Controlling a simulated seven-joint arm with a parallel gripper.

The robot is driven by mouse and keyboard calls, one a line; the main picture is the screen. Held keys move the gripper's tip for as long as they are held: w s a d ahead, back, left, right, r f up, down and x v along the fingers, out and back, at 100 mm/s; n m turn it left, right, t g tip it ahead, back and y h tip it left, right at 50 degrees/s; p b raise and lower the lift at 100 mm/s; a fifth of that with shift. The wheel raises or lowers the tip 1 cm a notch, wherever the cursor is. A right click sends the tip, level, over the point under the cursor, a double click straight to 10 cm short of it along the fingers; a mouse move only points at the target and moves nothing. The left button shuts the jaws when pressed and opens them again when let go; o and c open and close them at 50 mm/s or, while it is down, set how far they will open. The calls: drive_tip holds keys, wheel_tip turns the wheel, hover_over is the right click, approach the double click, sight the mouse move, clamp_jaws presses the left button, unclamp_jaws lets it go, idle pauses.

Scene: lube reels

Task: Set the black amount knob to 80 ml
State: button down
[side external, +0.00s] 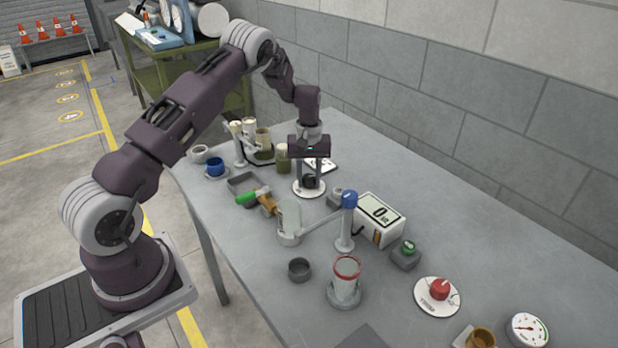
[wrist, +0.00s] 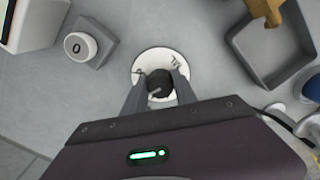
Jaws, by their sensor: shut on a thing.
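The black amount knob (side external: 310,181) sits on a round white dial plate (side external: 298,189) on the grey table. The knob also shows in the wrist view (wrist: 159,83), with a pale pointer line on its near side. The dial plate shows there too (wrist: 147,60), with small dark markings that I cannot read. My gripper (side external: 311,181) points straight down over the dial. Its two fingers are shut on the knob, one on each side, as the wrist view also shows (wrist: 160,88). The fingers hide part of the dial, so the knob's setting cannot be read.
A digital display box reading 0 (side external: 379,213), a grey box with a white button (wrist: 80,46) and a grey tray (side external: 242,183) stand near the dial.

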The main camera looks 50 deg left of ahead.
sight(309, 177)
drive_tip(key=c, duration=1)
unclamp_jaws()
drive_tip(key=shift+r, duration=0.1)
wheel_tip(309, 177, up, 7)
